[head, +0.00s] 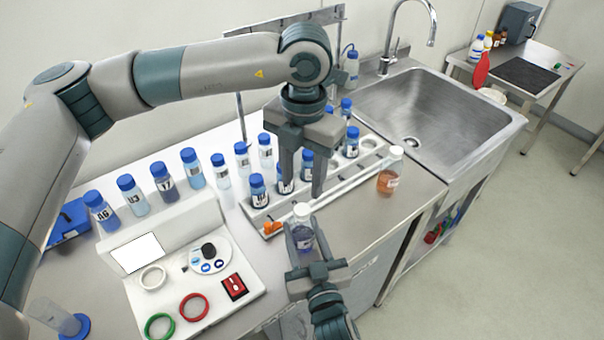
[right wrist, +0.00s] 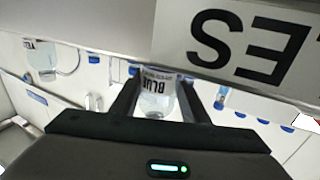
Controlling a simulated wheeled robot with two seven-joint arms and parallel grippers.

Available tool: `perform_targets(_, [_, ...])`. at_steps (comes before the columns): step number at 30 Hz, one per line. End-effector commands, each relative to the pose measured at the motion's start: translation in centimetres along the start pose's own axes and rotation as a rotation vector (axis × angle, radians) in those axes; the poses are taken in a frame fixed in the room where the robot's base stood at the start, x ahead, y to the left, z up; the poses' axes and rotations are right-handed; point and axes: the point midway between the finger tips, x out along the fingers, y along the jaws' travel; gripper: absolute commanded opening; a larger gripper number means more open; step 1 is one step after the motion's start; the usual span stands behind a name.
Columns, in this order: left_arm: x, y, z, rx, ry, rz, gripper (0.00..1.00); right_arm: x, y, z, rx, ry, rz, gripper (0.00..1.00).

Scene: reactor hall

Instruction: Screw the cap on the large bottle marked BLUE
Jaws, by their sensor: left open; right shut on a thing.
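The bottle marked BLUE (right wrist: 156,92) stands between the fingers of my right gripper in the right wrist view, its label upside down there. In the head view, this bottle (head: 303,238) has dark bluish contents and a pale top; I cannot tell whether that top is a cap or a bare neck. My right gripper (head: 303,250) is shut on it at the counter's front edge. My left gripper (head: 302,190) is open, pointing down just behind and above the bottle, in front of the rack. No loose cap can be made out.
A white rack (head: 340,181) with several blue-capped bottles stands behind. A bottle with orange liquid (head: 388,177) stands to the right. Small orange pieces (head: 271,228) lie at the rack's left end. A white panel with rings (head: 193,307) is at left. A sink (head: 440,108) lies right.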

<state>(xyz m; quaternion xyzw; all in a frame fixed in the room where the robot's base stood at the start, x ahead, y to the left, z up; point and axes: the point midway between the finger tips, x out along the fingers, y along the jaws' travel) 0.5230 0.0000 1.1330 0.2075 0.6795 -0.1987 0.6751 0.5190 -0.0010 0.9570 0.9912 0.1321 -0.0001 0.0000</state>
Motion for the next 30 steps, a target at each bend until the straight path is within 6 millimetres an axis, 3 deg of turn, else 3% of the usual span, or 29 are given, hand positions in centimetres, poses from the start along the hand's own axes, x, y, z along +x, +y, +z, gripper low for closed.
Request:
perform_targets(6, [-0.23, 0.02, -0.03, -0.271, -0.006, -0.008, 0.42, -0.01, -0.01, 0.06, 0.000, -0.001, 0.000, 0.00])
perform_targets(12, [-0.32, 0.02, -0.05, -0.401, -0.007, -0.012, 0.42, -0.01, 0.00, 0.05, 0.000, -0.001, 0.000, 0.00])
perform_targets(30, [0.21, 0.02, -0.07, -0.426, -0.006, -0.012, 0.42, -0.01, 0.00, 0.05, 0.000, -0.001, 0.000, 0.00])
